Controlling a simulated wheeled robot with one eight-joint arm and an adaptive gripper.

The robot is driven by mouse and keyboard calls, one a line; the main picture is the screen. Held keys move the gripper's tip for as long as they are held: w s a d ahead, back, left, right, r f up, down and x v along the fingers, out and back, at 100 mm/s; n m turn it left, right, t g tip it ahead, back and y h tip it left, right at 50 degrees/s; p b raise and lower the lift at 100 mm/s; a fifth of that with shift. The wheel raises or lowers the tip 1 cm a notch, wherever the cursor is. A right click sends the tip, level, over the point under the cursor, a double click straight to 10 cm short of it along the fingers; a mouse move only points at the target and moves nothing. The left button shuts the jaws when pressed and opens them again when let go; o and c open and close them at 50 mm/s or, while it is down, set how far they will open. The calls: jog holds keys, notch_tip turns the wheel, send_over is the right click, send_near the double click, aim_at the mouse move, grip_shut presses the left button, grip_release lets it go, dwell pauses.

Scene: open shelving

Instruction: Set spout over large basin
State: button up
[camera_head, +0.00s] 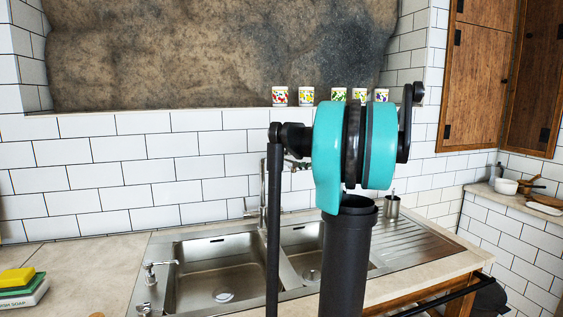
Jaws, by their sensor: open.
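The steel sink has a large basin (208,262) on the left and a smaller basin (303,238) beside it, partly behind my arm. The tap (263,200) stands upright at the back of the sink, near the divider between the basins. My dark arm link covers part of the tap. A small metallic piece (299,164) shows near the tap's top, beside my teal joint. I cannot tell which way the spout points. My gripper is not visible; only my arm's teal joint and dark links show in front of the sink.
A soap dispenser (152,273) stands at the sink's left edge. A metal cup (392,204) stands behind the ribbed drainer (418,237). Several patterned cups (280,96) line the ledge above. Wooden cabinets (484,72) hang at right.

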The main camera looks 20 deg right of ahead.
aim_at(281, 160)
jog(key=shift+x, duration=2.35)
grip_shut()
